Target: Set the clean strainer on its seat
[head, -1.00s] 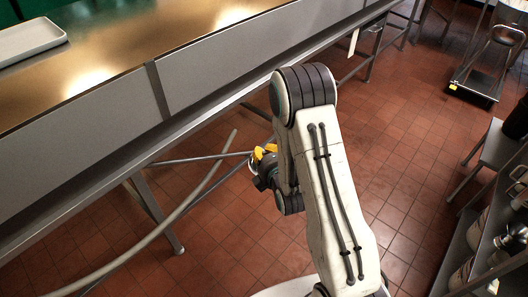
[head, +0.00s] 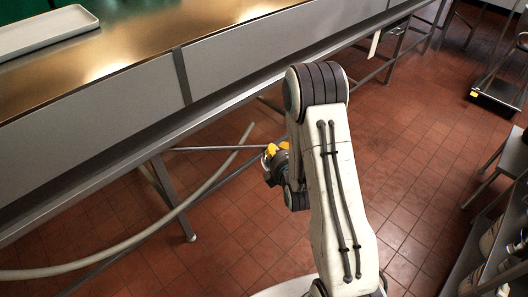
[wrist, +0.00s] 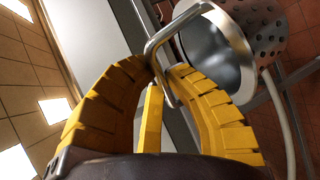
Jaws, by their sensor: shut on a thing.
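My gripper (wrist: 160,90) has yellow ribbed fingers and is shut on the bent metal handle (wrist: 163,45) of the strainer. The strainer (wrist: 215,50) is a shiny steel cup in the wrist view, with a perforated part (wrist: 265,25) at the upper right. It hangs tilted beyond the fingertips. In the head view my gripper (head: 272,152) is beside the front of the long counter, above the tiled floor, largely behind my arm. The strainer is too small or hidden to make out there. I cannot identify its seat in either view.
The long metal counter (head: 120,75) runs along the left, with a white tray (head: 45,32) on top. A grey hose (head: 200,190) and support bars run below it. Shelves with metal vessels (head: 490,240) stand at the right. The tiled floor (head: 400,130) between is clear.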

